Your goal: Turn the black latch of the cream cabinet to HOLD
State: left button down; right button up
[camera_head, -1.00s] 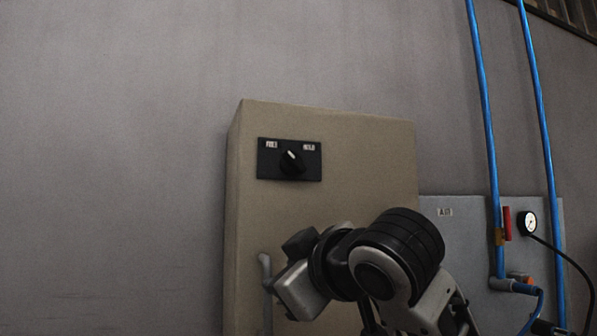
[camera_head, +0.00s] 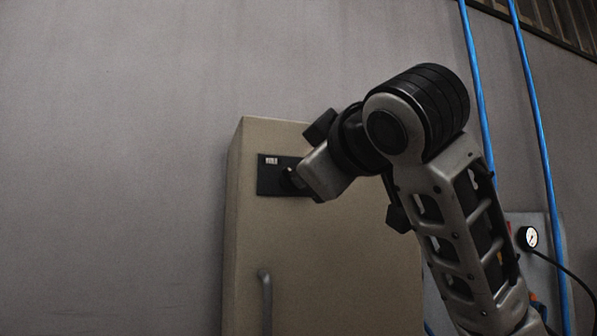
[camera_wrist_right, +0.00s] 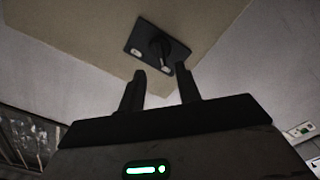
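The cream cabinet (camera_head: 330,240) stands against the wall, with a black latch plate (camera_head: 269,182) high on its front. The black latch (camera_head: 289,178) shows only partly in the head view, because my right gripper covers the plate's right side and the right-hand label. In the right wrist view the latch (camera_wrist_right: 159,47) sits on its plate just beyond my fingertips. My right gripper (camera_wrist_right: 160,72) is open, its two fingers apart with nothing between them, and the latch appears beyond the gap. I cannot tell whether it touches. My left gripper is in neither view.
A grey handle (camera_head: 265,300) stands out low on the cabinet's front. The wall left of the cabinet is clear.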

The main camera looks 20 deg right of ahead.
jog(key=w, duration=0.7)
jog(key=shift+a+p, duration=0.15)
jog(key=shift+p, duration=0.25)
grip_shut()
